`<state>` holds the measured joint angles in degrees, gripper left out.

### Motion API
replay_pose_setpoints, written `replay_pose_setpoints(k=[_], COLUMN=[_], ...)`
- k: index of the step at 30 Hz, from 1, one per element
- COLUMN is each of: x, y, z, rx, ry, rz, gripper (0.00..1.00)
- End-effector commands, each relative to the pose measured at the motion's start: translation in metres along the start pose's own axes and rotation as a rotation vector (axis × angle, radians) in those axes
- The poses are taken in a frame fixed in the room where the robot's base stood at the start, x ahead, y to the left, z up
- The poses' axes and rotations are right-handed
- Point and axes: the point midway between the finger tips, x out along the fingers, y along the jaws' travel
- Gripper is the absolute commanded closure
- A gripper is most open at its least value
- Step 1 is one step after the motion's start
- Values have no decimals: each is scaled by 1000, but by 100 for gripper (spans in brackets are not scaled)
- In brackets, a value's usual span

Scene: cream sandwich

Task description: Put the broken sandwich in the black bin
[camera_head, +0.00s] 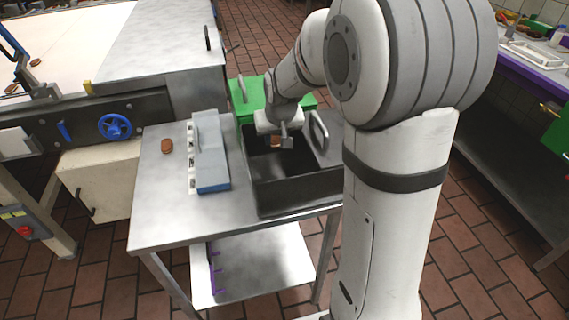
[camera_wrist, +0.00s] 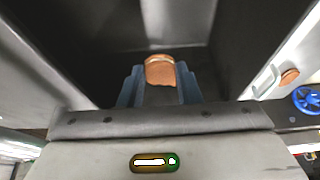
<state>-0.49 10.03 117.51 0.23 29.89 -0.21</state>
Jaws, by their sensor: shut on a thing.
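The black bin (camera_head: 292,198) stands open on the right part of the metal table. My gripper (camera_head: 282,142) is over the bin's opening, pointing down. It is shut on a small brown sandwich (camera_head: 275,141), which shows only partly in the head view. In the wrist view the sandwich (camera_wrist: 160,72) sits between the blue-grey fingertips of my gripper (camera_wrist: 160,85), with a pale cream layer at its top edge and an uneven lower edge. The dark inside of the bin (camera_wrist: 100,40) fills the view behind it.
Another brown sandwich (camera_head: 167,146) lies on the metal table (camera_head: 160,205) left of a grey-blue box (camera_head: 211,160); it also shows in the wrist view (camera_wrist: 289,76). A green cabinet (camera_head: 245,95) stands behind the bin. A machine with a blue handwheel (camera_head: 115,127) is at the left.

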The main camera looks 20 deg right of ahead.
Motion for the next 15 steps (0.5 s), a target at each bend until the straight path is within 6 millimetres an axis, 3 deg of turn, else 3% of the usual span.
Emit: replay_pose_setpoints(k=[4,15], x=[27,63], y=[1,2], z=[12,27], rx=[3,4], ry=[-5,-5], rz=[1,2], gripper=[90,90])
